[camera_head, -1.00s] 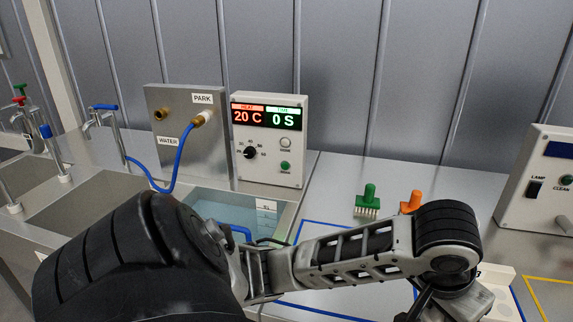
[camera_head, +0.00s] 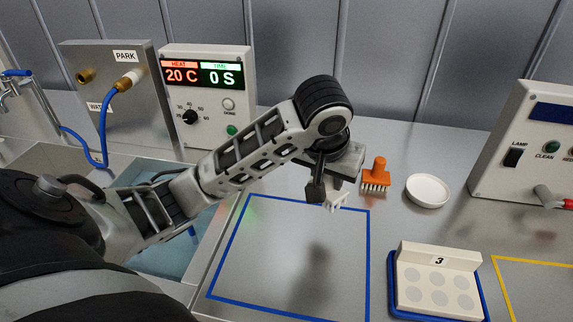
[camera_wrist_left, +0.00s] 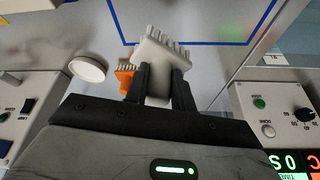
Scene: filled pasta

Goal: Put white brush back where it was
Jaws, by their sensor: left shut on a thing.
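The white brush shows below my left gripper (camera_head: 322,188) in the head view, with its white bristles (camera_head: 336,203) pointing down. In the left wrist view the white brush (camera_wrist_left: 157,53) sits between the two dark fingers of my left gripper (camera_wrist_left: 160,84), which is shut on it. It is held above the steel counter, near the far edge of the blue-outlined area (camera_head: 235,215). The orange brush (camera_head: 376,173) stands bristles down just right of the gripper and also shows in the left wrist view (camera_wrist_left: 125,78). My right gripper is not in view.
A white round dish (camera_head: 428,191) lies right of the orange brush. A heater panel (camera_head: 205,100) and water basin (camera_head: 160,255) are left; a lamp box (camera_head: 520,150) is right. The blue-outlined area looks empty.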

